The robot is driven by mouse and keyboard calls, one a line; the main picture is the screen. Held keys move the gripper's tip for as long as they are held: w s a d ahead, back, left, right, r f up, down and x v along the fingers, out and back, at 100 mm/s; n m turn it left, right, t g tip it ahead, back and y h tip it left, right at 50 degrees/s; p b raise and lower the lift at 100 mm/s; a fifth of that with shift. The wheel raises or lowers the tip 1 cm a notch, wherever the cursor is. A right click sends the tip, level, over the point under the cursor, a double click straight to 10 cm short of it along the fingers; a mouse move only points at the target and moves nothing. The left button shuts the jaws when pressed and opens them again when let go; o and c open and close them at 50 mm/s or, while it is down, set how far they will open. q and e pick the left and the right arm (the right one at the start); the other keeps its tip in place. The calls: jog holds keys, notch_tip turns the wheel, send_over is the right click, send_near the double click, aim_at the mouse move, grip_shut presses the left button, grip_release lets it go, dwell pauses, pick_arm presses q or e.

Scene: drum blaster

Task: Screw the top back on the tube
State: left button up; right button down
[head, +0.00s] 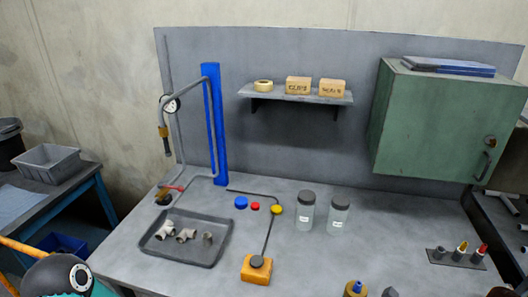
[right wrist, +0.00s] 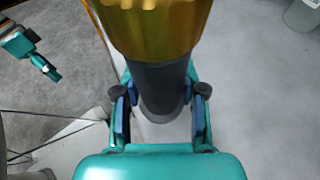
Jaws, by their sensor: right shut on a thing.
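My right gripper (right wrist: 160,105) is shut on a dark grey tube (right wrist: 160,88), with a finger on each side of it. A wide gold part (right wrist: 150,25) sits at the tube's far end and is cut off by the top of the right wrist view. I cannot tell whether this is a fitted top.
A small rack (head: 455,259) with black, gold and red tipped pieces lies at the right. Two clear jars (head: 338,215), an orange block (head: 257,268), coloured caps (head: 241,202) and a tray of fittings (head: 156,253) stand on the bench. The front centre right is mostly clear.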

jog(key=shift+a+r+n+y, duration=0.1)
jog(key=shift+r+n+y, duration=0.15)
jog(key=shift+n+y, duration=0.05)
dwell(0.5)
jog(key=shift+g, duration=0.3)
jog(key=shift+w+a+r+n+g+y, duration=0.1)
jog(key=shift+w+a+n+g+y, duration=0.1)
jog(key=shift+a+n+g+y, duration=0.45)
jog(key=w+a+n+g, duration=0.1)
jog(key=a+n+g, duration=0.2)
jog(key=a, duration=0.1)
jog(key=w+a+r+n+g, duration=0.1)
jog(key=a+n+g, duration=0.2)
jog(key=a+g, duration=0.1)
jog(key=w+a+n+g, duration=0.1)
jog(key=a+n+g, duration=0.2)
jog(key=a, duration=0.3)
jog(key=shift+a+r+n+g+y, duration=0.25)
jog(key=shift+n+g, duration=0.1)
jog(key=shift+g, duration=0.1)
jog(key=shift+w+a+r+n+g+h, duration=0.1)
jog(key=shift+w+a+n+g+h, duration=0.1)
jog(key=shift+a+n+g, duration=0.3)
jog(key=shift+w+a+n+g+h, duration=0.1)
jog(key=shift+a+n+g+h, duration=0.1)
jog(key=shift+a+n+g, duration=0.3)
pick_arm(q)
jog(key=shift+c, duration=0.2)
pick_arm(e)
jog(key=shift+a, duration=0.1)
